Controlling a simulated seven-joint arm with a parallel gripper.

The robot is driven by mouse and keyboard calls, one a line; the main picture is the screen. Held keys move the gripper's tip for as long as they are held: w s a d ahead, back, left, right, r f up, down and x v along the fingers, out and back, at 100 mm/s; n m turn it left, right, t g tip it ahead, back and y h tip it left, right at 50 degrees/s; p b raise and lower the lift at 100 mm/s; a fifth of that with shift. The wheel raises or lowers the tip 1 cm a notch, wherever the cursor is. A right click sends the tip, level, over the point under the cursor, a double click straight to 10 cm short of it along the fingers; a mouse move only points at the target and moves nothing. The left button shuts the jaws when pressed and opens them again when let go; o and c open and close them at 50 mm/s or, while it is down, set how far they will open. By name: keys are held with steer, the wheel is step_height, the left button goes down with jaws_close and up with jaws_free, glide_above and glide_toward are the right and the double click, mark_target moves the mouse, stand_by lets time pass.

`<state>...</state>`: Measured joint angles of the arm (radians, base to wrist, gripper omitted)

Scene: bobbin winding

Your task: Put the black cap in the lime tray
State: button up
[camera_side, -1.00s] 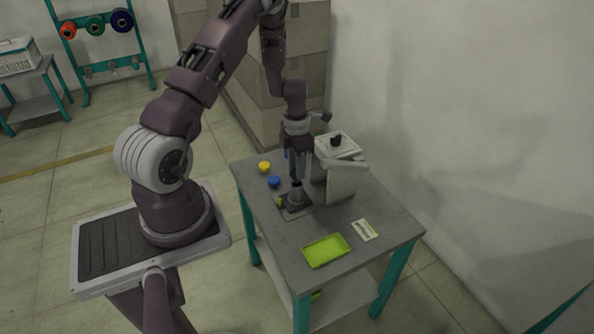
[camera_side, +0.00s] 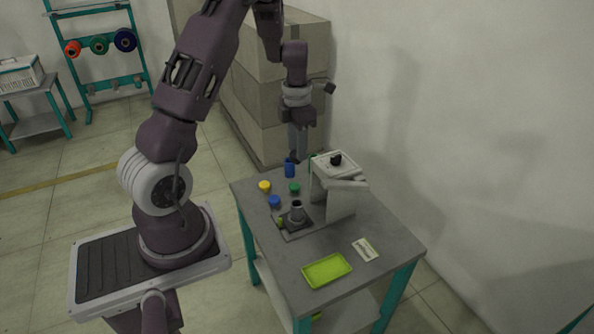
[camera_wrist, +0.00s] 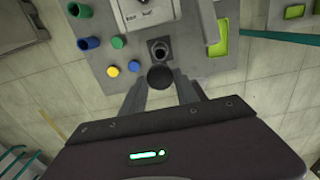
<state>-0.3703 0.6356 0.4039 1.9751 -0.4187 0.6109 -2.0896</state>
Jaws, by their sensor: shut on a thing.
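My gripper (camera_side: 297,158) is raised above the back part of the table. In the wrist view its fingers (camera_wrist: 160,88) are shut on the black cap (camera_wrist: 160,77), a dark round disc. The cap is hard to make out in the side view. A grey cylinder with a dark open top (camera_side: 297,210) stands on a dark base below; it also shows in the wrist view (camera_wrist: 160,49). The lime tray (camera_side: 327,271) lies empty at the table's front, apart from my gripper. A lime patch in the wrist view (camera_wrist: 218,38) appears to be this tray.
Yellow (camera_side: 265,186), blue (camera_side: 274,201) and green (camera_side: 294,187) caps lie on the table left of the machine. A blue cylinder (camera_side: 289,168) stands behind. The grey machine (camera_side: 338,190) with its side arm stands right of the cylinder. A white card (camera_side: 365,250) lies near the tray.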

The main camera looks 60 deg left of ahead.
steer(key=r, duration=0.7)
steer(key=shift+w+d, duration=0.1)
steer(key=shift+d, duration=0.3)
steer(key=s+d+f+m, duration=0.1)
steer(key=d+m, duration=0.5)
steer(key=d, duration=1.3)
steer(key=shift+s+d+f, duration=0.1)
steer(key=shift+f, duration=13.7)
steer(key=shift+f, duration=0.55)
steer(key=shift+f, duration=0.35)
